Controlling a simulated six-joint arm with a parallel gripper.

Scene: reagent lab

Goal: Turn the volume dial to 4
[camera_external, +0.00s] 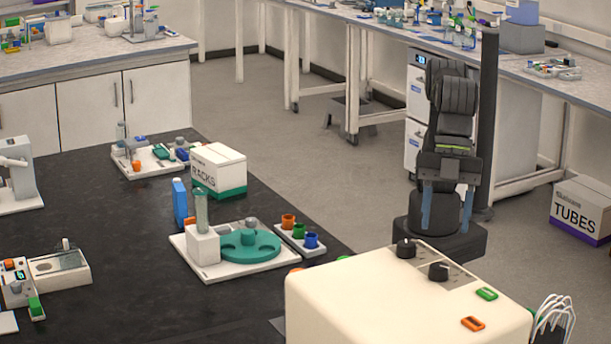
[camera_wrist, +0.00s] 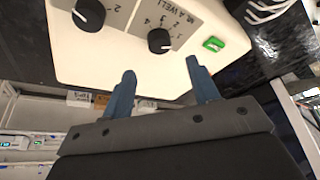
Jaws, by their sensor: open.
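A cream device (camera_external: 385,300) stands at the front right, with two black dials on its top panel. In the wrist view the dial (camera_wrist: 159,40) nearer the green button sits beside a scale of small numbers and lettering that seems to read "ML A WELL". I take it as the volume dial; it also shows in the external view (camera_external: 438,271). A white mark shows on its lower right, but I cannot tell its setting. The other dial (camera_wrist: 89,15) is to its left. My gripper (camera_wrist: 160,75) is open, empty and apart from the dials, its two blue fingers pointing toward the device.
A green button (camera_external: 486,294) and an orange button (camera_external: 472,324) lie near the dials. White cables (camera_external: 553,318) stand at the device's right. A teal turntable (camera_external: 262,248) and a RACKS box (camera_external: 218,169) sit on the black bench, left of the device.

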